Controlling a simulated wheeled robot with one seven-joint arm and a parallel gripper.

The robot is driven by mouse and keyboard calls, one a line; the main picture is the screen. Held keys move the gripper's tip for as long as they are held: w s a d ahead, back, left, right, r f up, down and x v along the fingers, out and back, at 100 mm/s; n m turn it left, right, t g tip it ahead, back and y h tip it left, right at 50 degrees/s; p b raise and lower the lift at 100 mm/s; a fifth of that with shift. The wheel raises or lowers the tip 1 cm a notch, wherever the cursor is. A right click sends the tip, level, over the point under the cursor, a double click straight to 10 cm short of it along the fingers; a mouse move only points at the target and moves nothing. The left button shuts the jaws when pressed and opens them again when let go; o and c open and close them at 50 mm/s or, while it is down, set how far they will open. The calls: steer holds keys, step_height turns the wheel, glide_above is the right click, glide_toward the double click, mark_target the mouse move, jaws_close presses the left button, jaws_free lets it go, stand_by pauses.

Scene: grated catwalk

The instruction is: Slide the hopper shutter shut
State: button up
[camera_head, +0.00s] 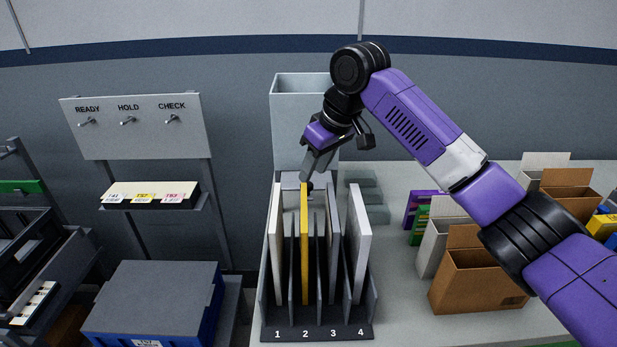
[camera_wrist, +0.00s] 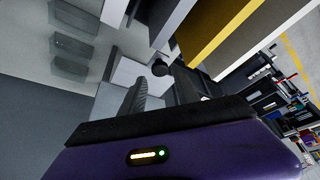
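The hopper (camera_head: 298,120) is a tall, pale grey, open-topped box behind the slotted rack. A light plate (camera_head: 289,180) shows under it and may be the shutter; my gripper hides part of this area. A small black knob (camera_head: 309,188) sits just below my gripper (camera_head: 312,178). In the wrist view the round knob (camera_wrist: 160,68) lies at the tips of my gripper (camera_wrist: 161,80), between the two fingers. The fingers stand apart, with a ridged finger on the left and a dark one on the right. I cannot tell whether they touch the knob.
The rack (camera_head: 318,332), numbered 1 to 4, holds upright white panels and a yellow panel (camera_head: 304,245) close below my gripper. Open cartons (camera_head: 478,283) stand on the counter at right. A pegboard (camera_head: 140,128) and a blue bin (camera_head: 150,310) are at left.

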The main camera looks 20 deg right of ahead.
mark_target(310, 185)
steer(key=shift+x, duration=2.15)
steer(key=shift+c, duration=0.2)
jaws_close()
steer(key=shift+r, duration=0.1)
